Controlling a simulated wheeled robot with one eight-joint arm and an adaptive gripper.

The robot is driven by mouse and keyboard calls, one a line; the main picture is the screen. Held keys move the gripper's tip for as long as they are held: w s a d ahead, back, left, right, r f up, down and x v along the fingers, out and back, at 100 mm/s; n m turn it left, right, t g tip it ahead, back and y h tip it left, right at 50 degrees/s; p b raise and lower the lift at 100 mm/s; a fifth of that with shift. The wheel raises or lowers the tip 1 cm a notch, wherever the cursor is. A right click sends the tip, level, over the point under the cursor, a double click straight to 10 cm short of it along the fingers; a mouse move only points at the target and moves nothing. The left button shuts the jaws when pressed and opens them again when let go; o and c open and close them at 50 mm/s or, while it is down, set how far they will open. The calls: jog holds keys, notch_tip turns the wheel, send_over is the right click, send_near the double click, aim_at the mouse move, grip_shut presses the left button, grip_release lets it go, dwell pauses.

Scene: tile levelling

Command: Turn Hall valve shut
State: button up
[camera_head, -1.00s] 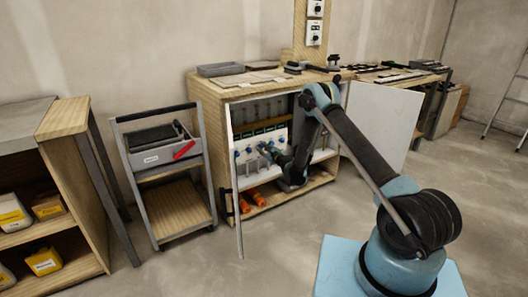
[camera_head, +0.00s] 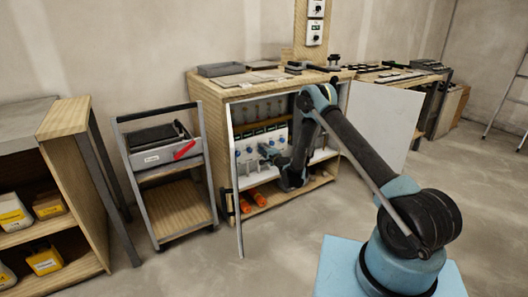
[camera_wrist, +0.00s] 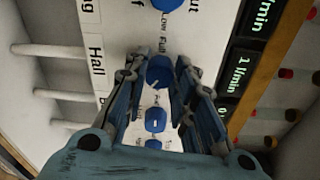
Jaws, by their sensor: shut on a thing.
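The Hall valve is a blue knob (camera_wrist: 160,73) with a white pointer mark, on a white panel beside the "Hall" label (camera_wrist: 96,55) in the wrist view. My gripper (camera_wrist: 158,70) reaches to the panel with one finger on each side of this knob, shut on it. "Low" and "Full" markings show by the knob, partly hidden by the fingers. In the head view my gripper (camera_head: 266,151) is inside the open cabinet at the row of blue knobs, too small there to show the grip.
Other blue knobs (camera_wrist: 155,120) line the panel close by. Grey pipes (camera_wrist: 60,50) and flow displays (camera_wrist: 255,15) flank it. The cabinet (camera_head: 205,120) has an open white door (camera_head: 380,120) to the right of my arm. Orange items (camera_head: 258,196) lie on its lower shelf.

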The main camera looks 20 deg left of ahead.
jog(key=n, duration=0.9)
jog(key=n+y, duration=0.1)
jog(key=n, duration=1.7)
jog(key=shift+w+f+y, duration=0.1)
jog(key=shift+f+y, duration=0.25)
jog(key=shift+y, duration=0.05)
jog(key=o, duration=1.1)
jog(key=shift+d, duration=0.1)
